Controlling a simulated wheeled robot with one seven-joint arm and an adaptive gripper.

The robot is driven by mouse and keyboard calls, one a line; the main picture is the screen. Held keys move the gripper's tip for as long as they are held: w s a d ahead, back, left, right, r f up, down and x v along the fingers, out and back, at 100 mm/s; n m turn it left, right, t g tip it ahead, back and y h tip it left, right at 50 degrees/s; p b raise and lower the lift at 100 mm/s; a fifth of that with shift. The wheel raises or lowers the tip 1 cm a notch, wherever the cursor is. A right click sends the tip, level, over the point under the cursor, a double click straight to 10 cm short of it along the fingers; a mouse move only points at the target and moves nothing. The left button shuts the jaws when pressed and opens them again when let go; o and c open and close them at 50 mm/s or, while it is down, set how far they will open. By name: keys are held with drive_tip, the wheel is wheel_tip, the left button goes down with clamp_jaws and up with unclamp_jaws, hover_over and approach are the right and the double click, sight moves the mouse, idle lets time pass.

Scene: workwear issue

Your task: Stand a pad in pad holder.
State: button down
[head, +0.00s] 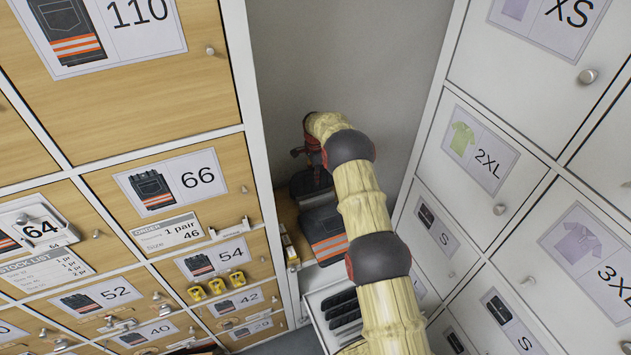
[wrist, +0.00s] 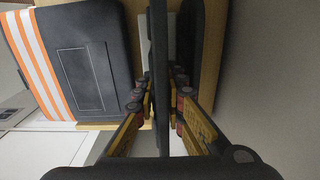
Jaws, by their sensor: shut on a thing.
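In the wrist view my gripper (wrist: 163,88) is shut on a thin dark pad (wrist: 159,45), seen edge-on and running lengthwise between the fingers. A pale upright piece (wrist: 172,38), perhaps part of the pad holder, shows just right of the held pad. Another dark flat shape (wrist: 190,40) stands beside it, partly behind the right finger. I cannot tell whether the held pad touches either. In the head view my gripper (head: 312,150) is in the far corner, above a dark flat item (head: 309,183); the holder is not clear there.
Folded dark trousers with orange and white stripes (head: 327,232) lie on the wooden shelf (head: 288,215), close left of the gripper in the wrist view (wrist: 75,55). An open drawer of dark pads (head: 343,312) is below. Wooden and white lockers flank the narrow corner; a grey wall stands behind.

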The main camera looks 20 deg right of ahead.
sight(315, 192)
drive_tip(key=shift+f+b, duration=2.05)
drive_tip(key=shift+f, duration=1.15)
drive_tip(key=c, duration=1.8)
unclamp_jaws()
drive_tip(key=shift+o, duration=0.2)
